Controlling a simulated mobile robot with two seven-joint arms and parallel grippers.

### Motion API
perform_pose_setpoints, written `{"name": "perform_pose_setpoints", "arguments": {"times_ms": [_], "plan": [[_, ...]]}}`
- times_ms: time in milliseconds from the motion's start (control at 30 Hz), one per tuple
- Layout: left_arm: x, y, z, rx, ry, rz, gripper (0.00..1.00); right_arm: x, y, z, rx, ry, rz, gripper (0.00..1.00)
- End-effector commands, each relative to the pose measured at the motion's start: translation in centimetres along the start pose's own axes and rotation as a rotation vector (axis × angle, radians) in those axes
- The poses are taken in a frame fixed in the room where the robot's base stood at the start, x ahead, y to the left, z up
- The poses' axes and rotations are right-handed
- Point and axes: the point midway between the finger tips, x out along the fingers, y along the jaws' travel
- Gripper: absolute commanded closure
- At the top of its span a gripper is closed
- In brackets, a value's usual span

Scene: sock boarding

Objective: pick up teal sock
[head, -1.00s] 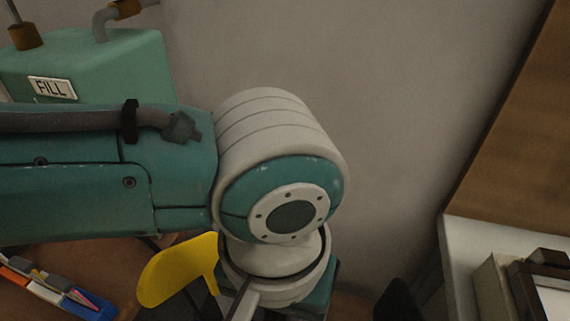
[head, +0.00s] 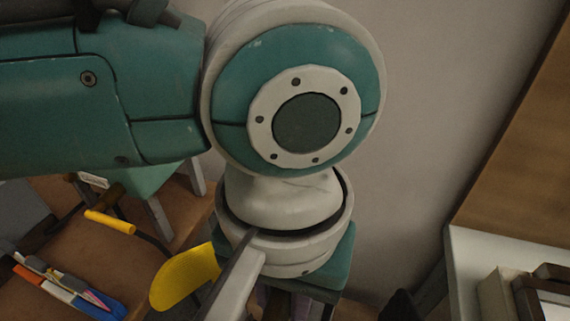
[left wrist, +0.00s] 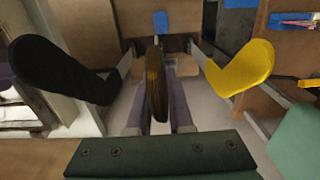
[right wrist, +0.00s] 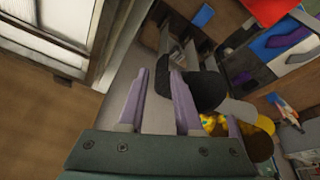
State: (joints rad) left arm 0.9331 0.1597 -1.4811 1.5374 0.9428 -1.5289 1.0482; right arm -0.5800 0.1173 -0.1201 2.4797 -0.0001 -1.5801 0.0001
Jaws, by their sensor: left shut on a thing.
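I cannot pick out a teal sock in any view. In the left wrist view my left gripper (left wrist: 157,100) is shut on a golden-brown ribbed piece (left wrist: 157,85), seen edge-on between its purple fingers. In the head view my left arm covers the middle, and the fingers are mostly hidden below its wrist. In the right wrist view my right gripper (right wrist: 160,100) has its purple fingers apart. A black rounded form (right wrist: 204,90) lies beyond the fingers and is partly covered by one of them.
A yellow paddle-shaped form (head: 186,278) stands beside my left wrist; a black one (left wrist: 58,70) is opposite. A tray of coloured items (head: 70,290) lies on the brown table. A white cabinet (head: 485,250) stands at right.

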Motion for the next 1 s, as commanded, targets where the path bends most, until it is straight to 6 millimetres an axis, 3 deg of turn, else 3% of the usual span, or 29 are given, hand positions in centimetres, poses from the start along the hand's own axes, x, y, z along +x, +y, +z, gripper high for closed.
{"name": "perform_pose_setpoints", "arguments": {"times_ms": [100, 500, 733, 1000], "plan": [[-3.0, 0.1, -0.1, 0.002, 0.004, 0.003, 1.0, -0.7, 0.0, -0.2, -0.001, 0.0, 0.001, 0.66], [-10.7, 0.1, -0.1, 0.001, 0.002, 0.002, 1.0, -1.6, 0.2, -0.5, -0.005, 0.0, 0.004, 0.66], [-13.5, 0.0, -0.1, 0.001, 0.001, 0.001, 1.0, -1.9, 0.2, -0.6, -0.004, 0.0, 0.004, 0.66], [-14.9, 0.0, 0.0, 0.0, -0.001, 0.001, 1.0, -2.9, 0.2, -0.9, -0.004, 0.0, 0.004, 0.66]]}}
